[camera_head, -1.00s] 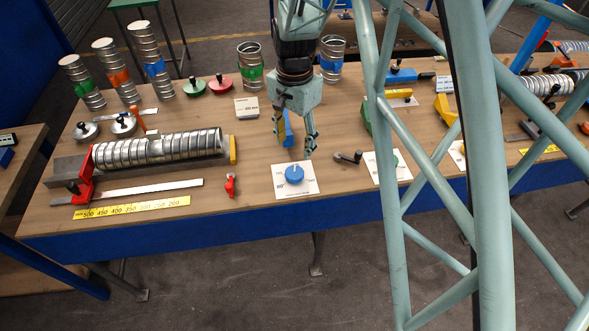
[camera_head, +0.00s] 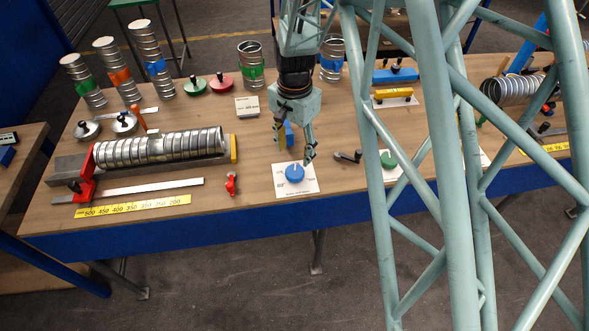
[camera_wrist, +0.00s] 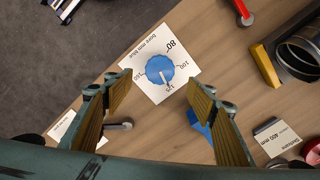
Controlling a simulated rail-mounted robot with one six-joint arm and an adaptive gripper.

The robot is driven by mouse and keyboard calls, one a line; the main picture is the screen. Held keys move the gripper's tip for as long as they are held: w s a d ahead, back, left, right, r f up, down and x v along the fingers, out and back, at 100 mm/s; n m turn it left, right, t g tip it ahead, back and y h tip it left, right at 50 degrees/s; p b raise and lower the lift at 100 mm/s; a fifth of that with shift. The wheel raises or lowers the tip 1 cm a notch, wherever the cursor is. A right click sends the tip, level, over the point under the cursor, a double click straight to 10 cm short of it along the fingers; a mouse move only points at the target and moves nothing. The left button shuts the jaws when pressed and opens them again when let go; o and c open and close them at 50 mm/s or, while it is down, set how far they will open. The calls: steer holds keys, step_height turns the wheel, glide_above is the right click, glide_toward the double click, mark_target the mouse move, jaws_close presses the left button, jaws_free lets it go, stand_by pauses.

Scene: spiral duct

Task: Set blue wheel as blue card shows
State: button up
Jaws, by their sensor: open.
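The blue wheel (camera_head: 294,173) sits on a white dial plate (camera_head: 309,187) near the table's front edge. In the wrist view the wheel (camera_wrist: 158,70) has a white pointer aimed at the 125 mark. My gripper (camera_head: 296,152) is open above and just behind the wheel. In the wrist view the fingertips stand on either side of the wheel, apart from it. A blue object (camera_head: 289,134) is partly hidden behind my gripper. I cannot tell which card is the blue card.
A black-handled crank (camera_head: 348,156) lies right of the dial plate. A green wheel (camera_head: 388,159) is beyond it, partly behind a pale lattice. A small card (camera_head: 247,106) reading 400 mm stands behind.

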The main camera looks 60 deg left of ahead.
mark_target(295, 171)
steer(key=shift+f+p, duration=0.6)
steer(key=shift+f, duration=4.4)
steer(key=shift+c, duration=0.6)
steer(key=c, duration=0.7)
